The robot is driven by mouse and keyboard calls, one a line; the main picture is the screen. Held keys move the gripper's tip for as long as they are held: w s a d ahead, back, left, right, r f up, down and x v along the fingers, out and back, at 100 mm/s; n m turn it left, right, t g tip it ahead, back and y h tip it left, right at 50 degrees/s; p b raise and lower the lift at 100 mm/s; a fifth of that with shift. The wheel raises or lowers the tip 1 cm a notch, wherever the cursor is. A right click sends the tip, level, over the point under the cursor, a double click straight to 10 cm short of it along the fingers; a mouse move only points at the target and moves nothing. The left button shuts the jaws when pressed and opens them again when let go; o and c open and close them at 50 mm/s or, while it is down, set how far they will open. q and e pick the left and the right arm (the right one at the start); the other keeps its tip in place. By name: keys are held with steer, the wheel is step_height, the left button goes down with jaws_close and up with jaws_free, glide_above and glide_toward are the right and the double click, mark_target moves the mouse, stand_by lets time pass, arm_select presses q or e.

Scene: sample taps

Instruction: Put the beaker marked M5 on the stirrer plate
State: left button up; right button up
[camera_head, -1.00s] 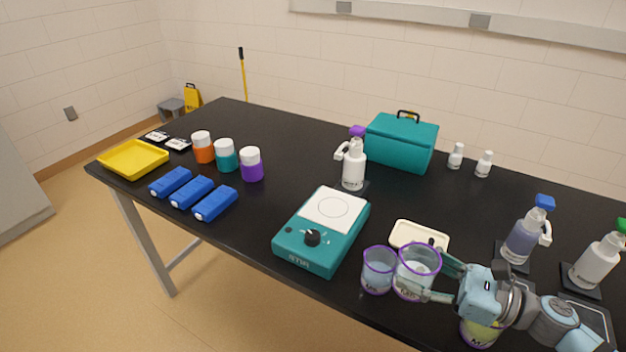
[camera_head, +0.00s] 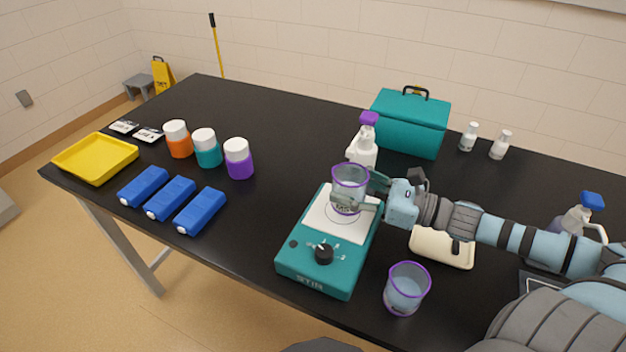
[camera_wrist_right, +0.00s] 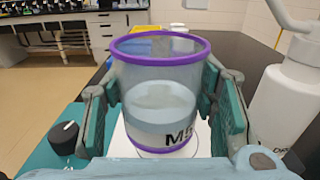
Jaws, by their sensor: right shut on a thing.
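The beaker marked M5 (camera_head: 349,182), clear with purple rims and some liquid, is upright over the white top of the teal stirrer plate (camera_head: 322,272). My right gripper (camera_head: 362,193) is shut on its sides. In the right wrist view the beaker (camera_wrist_right: 160,95) shows its mark, partly turned away, between the fingers of my right gripper (camera_wrist_right: 163,110). The stirrer plate (camera_wrist_right: 45,160) lies beneath it there. I cannot tell whether the beaker's base touches the plate. My left gripper is not in view.
Another purple-rimmed beaker (camera_head: 407,288) stands right of the stirrer. A white spray bottle (camera_head: 362,150) with a purple head is close behind my gripper. A cream tray (camera_head: 441,248) lies below my right arm. A teal case (camera_head: 410,123) stands behind. Blue blocks (camera_head: 170,198) lie left.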

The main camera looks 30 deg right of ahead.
mark_target(346, 194)
steer(key=shift+w+f, duration=0.1)
steer(key=shift+w, duration=0.65)
steer(key=shift+w+d+f+b, duration=0.15)
steer(key=shift+w+f+b, duration=0.05)
steer(key=shift+f+b, duration=0.1)
steer(key=f+b, duration=0.2)
steer(key=shift+s+f+b, duration=0.35)
steer(key=shift+r, duration=0.2)
steer(key=shift+w+f, duration=0.2)
steer(key=o, duration=1.2)
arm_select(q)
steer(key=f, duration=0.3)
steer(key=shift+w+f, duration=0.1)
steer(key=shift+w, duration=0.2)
arm_select(e)
steer(key=shift+o, duration=0.3)
